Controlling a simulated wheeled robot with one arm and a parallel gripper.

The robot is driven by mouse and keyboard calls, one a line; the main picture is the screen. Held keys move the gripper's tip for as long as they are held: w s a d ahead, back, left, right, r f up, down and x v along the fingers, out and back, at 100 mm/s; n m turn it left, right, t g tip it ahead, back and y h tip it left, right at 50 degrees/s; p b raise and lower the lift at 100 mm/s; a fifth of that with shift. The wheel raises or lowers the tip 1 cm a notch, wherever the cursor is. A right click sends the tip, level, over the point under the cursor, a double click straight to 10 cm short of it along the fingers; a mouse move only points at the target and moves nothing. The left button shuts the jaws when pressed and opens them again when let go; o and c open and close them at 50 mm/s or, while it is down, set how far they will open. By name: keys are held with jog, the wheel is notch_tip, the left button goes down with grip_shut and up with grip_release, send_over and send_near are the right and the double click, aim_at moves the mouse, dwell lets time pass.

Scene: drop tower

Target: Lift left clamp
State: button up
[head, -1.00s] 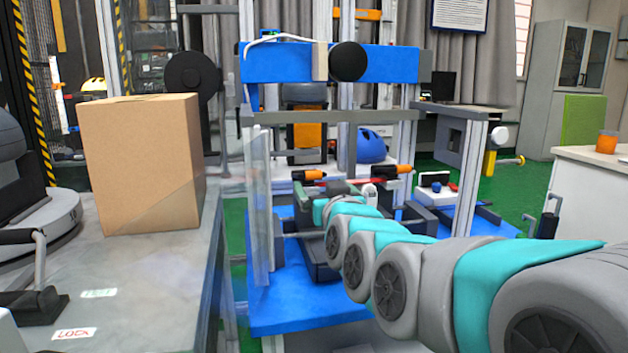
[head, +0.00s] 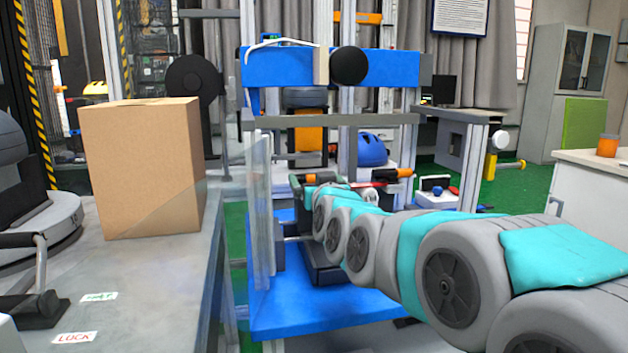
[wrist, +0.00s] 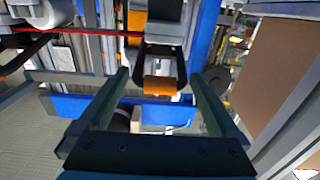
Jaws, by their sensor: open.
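The left clamp's orange handle (head: 307,178) shows in the head view at the back of the blue tower base, partly hidden by my arm. In the wrist view an orange grip on a dark bracket, seemingly this left clamp (wrist: 160,86), lies between my two fingers. My gripper (wrist: 160,76) is open, with a visible gap on both sides of the grip. In the head view my gripper (head: 324,179) is small and close to the left clamp; contact cannot be told. The right clamp (head: 394,174) has a similar orange handle.
A blue crossbeam (head: 290,66) spans the tower above. A clear panel (head: 259,205) stands on the tower's left side. A cardboard box (head: 140,170) sits on the grey bench (head: 170,275) at left. Blue base plate (head: 275,312) is open in front.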

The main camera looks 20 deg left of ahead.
grip_shut()
dwell(0.8)
